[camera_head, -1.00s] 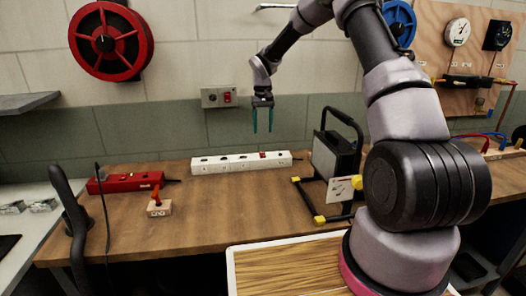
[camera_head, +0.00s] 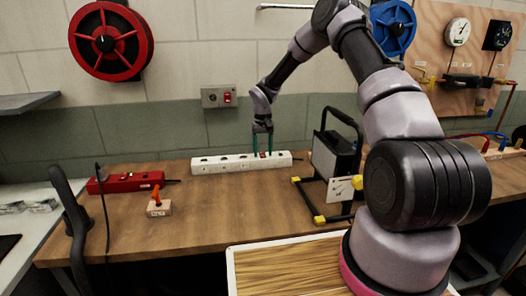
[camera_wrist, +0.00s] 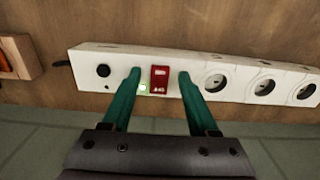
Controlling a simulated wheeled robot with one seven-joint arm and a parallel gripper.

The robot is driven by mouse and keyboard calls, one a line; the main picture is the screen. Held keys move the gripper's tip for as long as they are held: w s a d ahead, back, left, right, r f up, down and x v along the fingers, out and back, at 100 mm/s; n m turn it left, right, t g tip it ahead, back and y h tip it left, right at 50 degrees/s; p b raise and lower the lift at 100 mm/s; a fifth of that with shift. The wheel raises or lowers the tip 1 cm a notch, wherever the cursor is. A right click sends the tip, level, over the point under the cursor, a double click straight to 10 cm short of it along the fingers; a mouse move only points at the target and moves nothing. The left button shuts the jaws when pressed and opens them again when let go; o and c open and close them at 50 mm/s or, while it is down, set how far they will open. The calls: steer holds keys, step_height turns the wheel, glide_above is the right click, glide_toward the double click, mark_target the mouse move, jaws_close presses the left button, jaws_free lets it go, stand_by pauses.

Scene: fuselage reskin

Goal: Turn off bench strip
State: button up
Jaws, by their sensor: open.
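The white bench strip (camera_head: 225,164) lies on the wooden bench near the wall. It also shows in the wrist view (camera_wrist: 240,68), with several round sockets, a red rocker switch (camera_wrist: 160,80) and a lit green indicator (camera_wrist: 144,87) beside the switch. My gripper (camera_head: 263,154) points down at the strip's right end. In the wrist view its two green fingers (camera_wrist: 160,76) are open, one on each side of the red switch, with nothing between them but the switch and the indicator. I cannot tell whether the fingertips touch the strip.
A red power strip (camera_head: 125,183) and a small block with an orange lever (camera_head: 158,206) are on the bench at left. A black work lamp (camera_head: 335,160) stands just right of the white strip. A wall outlet with a red switch (camera_head: 227,97) is above.

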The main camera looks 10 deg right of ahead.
jaws_close()
steer(key=shift+w, duration=0.1)
steer(key=shift+w+g, duration=0.1)
steer(key=shift+g, duration=0.3)
steer(key=shift+w+r+g, duration=0.1)
steer(key=shift+w+g, duration=0.1)
steer(key=shift+g, duration=0.9)
